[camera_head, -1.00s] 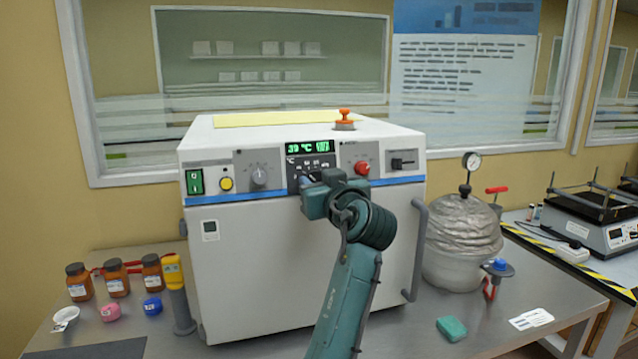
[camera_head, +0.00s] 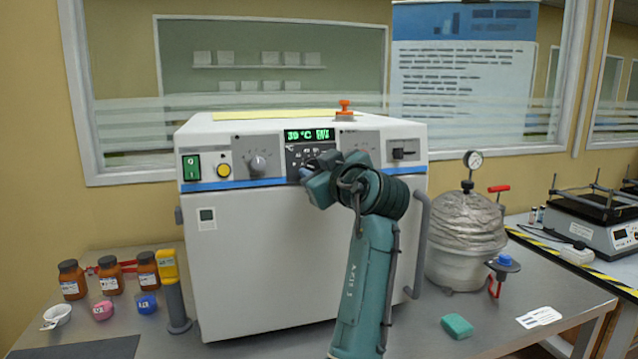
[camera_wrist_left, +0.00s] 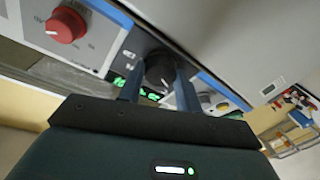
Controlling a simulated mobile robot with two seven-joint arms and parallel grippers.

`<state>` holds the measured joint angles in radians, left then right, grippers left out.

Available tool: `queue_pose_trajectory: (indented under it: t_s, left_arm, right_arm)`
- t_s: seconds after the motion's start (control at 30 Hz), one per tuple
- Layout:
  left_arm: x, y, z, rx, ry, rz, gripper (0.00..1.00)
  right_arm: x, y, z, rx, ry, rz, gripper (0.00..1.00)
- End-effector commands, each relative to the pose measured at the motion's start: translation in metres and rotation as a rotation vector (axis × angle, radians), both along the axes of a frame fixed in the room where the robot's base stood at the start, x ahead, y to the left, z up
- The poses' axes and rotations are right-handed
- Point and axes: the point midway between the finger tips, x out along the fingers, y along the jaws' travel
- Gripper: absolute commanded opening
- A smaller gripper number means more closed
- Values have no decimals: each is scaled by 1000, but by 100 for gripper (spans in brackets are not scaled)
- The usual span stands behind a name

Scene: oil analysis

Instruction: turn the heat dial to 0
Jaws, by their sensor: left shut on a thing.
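A white oven (camera_head: 290,270) stands on the bench with a control strip along its top front. My left gripper (camera_head: 304,173) is at the dark panel under the green display (camera_head: 309,135). In the left wrist view my left gripper (camera_wrist_left: 160,82) has its two fingers on either side of a black dial (camera_wrist_left: 163,68) and is shut on it. In the head view my gripper hides this dial, and its pointer setting cannot be read. A separate grey dial (camera_head: 258,163) is to the left, untouched. My right gripper is not in view.
A red knob (camera_wrist_left: 66,25) shows beside the held dial. A green switch (camera_head: 191,167) and yellow button (camera_head: 224,170) are at the left. Brown bottles (camera_head: 109,276) and a foil-wrapped pot (camera_head: 465,230) flank the oven. A green block (camera_head: 457,326) lies at the front right.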

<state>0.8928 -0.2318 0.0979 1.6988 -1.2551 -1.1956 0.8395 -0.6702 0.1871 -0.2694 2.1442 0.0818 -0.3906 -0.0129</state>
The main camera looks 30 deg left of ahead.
Motion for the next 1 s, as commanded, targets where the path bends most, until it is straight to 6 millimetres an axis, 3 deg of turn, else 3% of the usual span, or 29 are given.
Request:
queue_pose_trajectory:
  t_s: [0.3, 0.83, 0.87, 1.0]
  left_arm:
    - [0, 0, -1, -90, -105, 30, 12]
    - [0, 0, 1, -109, -128, 37, 12]
    - [0, 0, 1, -109, -128, 37, 35]
    - [0, 0, 1, -109, -128, 37, 46]
  right_arm:
    - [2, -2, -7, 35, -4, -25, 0]
    - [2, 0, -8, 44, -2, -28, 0]
    - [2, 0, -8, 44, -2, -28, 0]
    - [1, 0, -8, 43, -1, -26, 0]
